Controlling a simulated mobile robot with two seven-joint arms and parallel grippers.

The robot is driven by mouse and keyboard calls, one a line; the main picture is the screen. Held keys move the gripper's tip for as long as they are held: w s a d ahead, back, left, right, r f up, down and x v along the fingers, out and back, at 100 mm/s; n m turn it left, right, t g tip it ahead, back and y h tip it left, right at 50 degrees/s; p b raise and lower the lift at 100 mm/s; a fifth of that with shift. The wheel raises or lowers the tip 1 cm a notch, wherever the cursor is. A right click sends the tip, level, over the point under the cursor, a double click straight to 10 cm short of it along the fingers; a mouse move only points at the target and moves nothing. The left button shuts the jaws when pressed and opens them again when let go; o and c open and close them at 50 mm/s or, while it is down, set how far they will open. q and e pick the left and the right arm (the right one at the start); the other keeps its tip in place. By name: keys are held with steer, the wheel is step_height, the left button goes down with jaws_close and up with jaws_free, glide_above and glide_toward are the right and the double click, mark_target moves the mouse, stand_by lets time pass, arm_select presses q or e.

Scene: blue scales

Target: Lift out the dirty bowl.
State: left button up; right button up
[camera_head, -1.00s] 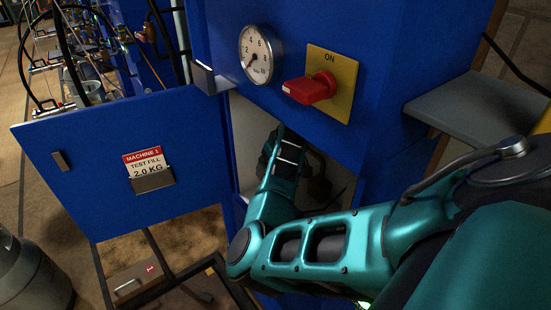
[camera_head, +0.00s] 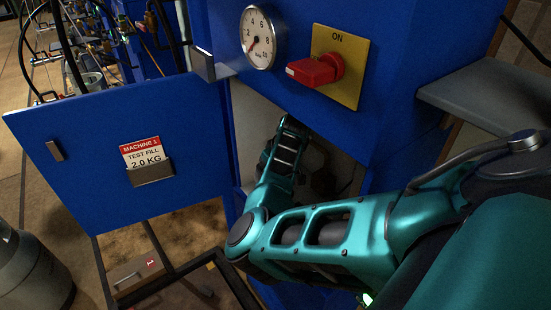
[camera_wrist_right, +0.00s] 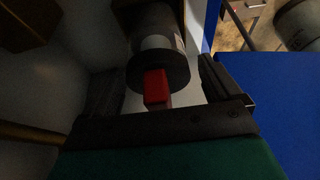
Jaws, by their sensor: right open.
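A dark cylinder with a pale band (camera_wrist_right: 158,62), which looks like the bowl, is inside the cabinet in the right wrist view. A red tab (camera_wrist_right: 157,88) sticks out from its near end. I cannot make out dirt on it. My right gripper (camera_wrist_right: 160,88) is open, with one finger on each side of the red tab and gaps visible beside it. In the head view my right gripper (camera_head: 284,148) reaches into the open blue cabinet (camera_head: 226,150), its fingertips lost in shadow. A dark shape beside it there is too dim to identify. My left gripper is not in view.
The blue cabinet door (camera_head: 110,150), labelled Machine 1, stands open at left. A red switch (camera_head: 315,69) on a yellow plate and a dial gauge (camera_head: 258,38) are above the opening. A grey shelf (camera_head: 490,95) juts out at right. Pale inner walls lie close around the gripper.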

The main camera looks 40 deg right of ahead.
steer(key=shift+c, duration=0.3)
steer(key=c, duration=1.1)
steer(key=shift+c, duration=0.4)
steer(key=shift+r, duration=0.25)
